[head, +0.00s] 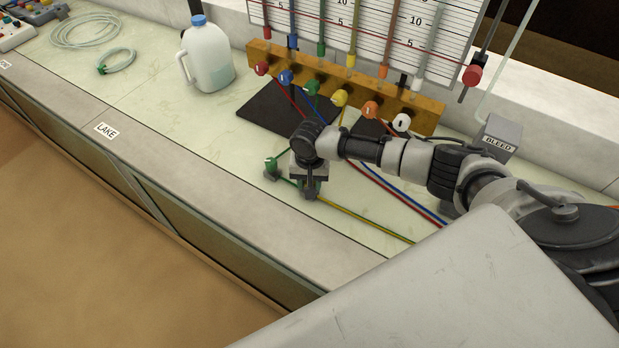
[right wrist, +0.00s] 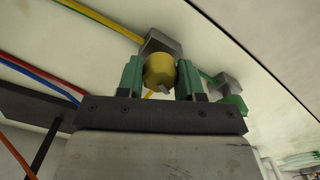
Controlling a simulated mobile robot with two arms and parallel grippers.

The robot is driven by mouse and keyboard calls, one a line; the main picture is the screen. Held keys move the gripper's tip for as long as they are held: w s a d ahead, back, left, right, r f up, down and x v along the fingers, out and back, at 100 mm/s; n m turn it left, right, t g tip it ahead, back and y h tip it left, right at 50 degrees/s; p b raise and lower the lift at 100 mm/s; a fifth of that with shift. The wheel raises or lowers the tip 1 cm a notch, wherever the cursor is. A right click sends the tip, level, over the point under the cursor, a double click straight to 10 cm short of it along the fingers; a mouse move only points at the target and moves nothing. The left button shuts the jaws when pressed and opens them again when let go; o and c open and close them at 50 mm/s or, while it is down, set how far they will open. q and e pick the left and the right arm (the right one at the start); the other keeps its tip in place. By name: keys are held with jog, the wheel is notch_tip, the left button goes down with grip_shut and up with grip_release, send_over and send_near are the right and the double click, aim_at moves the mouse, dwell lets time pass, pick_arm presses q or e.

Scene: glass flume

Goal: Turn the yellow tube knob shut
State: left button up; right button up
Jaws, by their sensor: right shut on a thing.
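The yellow tube knob (right wrist: 159,70) sits on a small grey block (right wrist: 161,42) on the bench top, with a yellow tube running from the block. My right gripper (right wrist: 160,66) is shut on the knob, its two green-padded fingers on either side of it. In the head view my right gripper (head: 310,187) points down at the bench near its front edge and hides the knob. A yellow and green tube (head: 365,221) runs from there to the right. My left gripper is not in view.
A green knob (head: 270,163) stands on the bench just left of my right gripper. A wooden manifold (head: 428,117) with several coloured knobs stands behind. Red and blue tubes (head: 394,188) cross the bench. A milk jug (head: 207,58) and a BLEED box (head: 498,136) stand farther off.

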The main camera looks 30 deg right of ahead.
jog(key=n+p, duration=0.1)
jog(key=n, duration=0.1)
jog(key=shift+r+n+p, duration=0.15)
jog(key=shift+n+p, duration=0.15)
jog(key=shift+p, duration=0.1)
jog(key=n+p, duration=0.1)
jog(key=n, duration=0.1)
jog(key=shift+n, duration=0.4)
jog(key=n+p, duration=0.1)
jog(key=n, duration=0.2)
jog(key=shift+n+p, duration=0.35)
jog(key=shift+n, duration=1.35)
jog(key=o, duration=0.9)
notch_tip(320, 180, up, 11)
jog(key=shift+f+b, duration=0.2)
jog(key=shift+b, duration=0.1)
